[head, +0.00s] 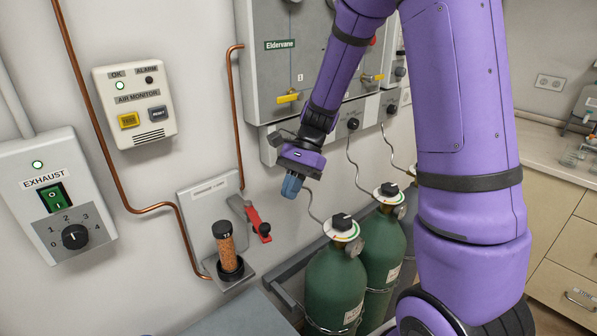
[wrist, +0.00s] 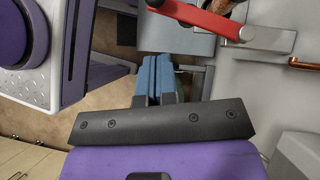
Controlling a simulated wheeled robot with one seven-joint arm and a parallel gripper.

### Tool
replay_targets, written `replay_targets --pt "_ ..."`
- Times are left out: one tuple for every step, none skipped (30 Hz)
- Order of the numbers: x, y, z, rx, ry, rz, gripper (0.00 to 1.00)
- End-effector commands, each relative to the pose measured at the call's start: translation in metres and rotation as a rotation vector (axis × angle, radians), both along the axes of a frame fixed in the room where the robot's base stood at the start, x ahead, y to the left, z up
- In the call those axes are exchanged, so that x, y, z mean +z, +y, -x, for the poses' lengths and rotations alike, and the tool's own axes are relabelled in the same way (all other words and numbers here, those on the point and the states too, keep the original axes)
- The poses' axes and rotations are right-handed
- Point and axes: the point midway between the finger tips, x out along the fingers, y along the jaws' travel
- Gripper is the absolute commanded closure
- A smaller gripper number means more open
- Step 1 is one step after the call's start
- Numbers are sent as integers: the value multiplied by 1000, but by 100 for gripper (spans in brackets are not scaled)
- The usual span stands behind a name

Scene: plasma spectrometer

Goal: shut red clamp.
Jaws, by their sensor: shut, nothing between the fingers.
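The red clamp (head: 257,222) is a red lever with a dark end, mounted by a grey metal bar on the wall plate (head: 205,200). In the head view it slants down to the right. In the wrist view the red clamp (wrist: 203,17) crosses the top edge, partly cut off. My gripper (head: 290,188) has blue fingers pressed together, with nothing between them. In the head view it is to the right of the clamp and a little higher. In the wrist view the fingers (wrist: 156,75) point toward the lever, apart from it.
A column of orange granules (head: 225,247) stands on a bracket left of the clamp. Green gas cylinders (head: 335,285) stand below and right of my gripper. A copper pipe (head: 150,207) runs along the wall. A grey cabinet (head: 300,55) hangs above.

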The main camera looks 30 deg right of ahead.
Motion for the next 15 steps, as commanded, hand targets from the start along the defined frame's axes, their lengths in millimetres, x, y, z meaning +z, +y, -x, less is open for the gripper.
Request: replay_targets --pt "-8 6 3 2 5 -1 100" --pt "-13 9 5 1 4 -2 100" --pt "-18 13 6 1 4 -2 100" --pt "-22 16 8 1 4 -1 100" --pt "-24 20 9 1 2 -1 100" --pt "-24 26 12 3 1 -1 100" --pt "-25 30 14 3 0 0 100" --pt "-25 33 15 2 0 0 100" --pt "-26 37 17 2 0 -1 100" --pt "-27 40 18 1 1 -1 100" --pt "-28 43 19 1 1 -1 100" --pt "-28 45 20 2 0 0 100" --pt "-29 47 21 2 0 0 100" --pt "-29 48 22 2 -1 -1 100" --pt "-29 49 22 1 -1 0 100"
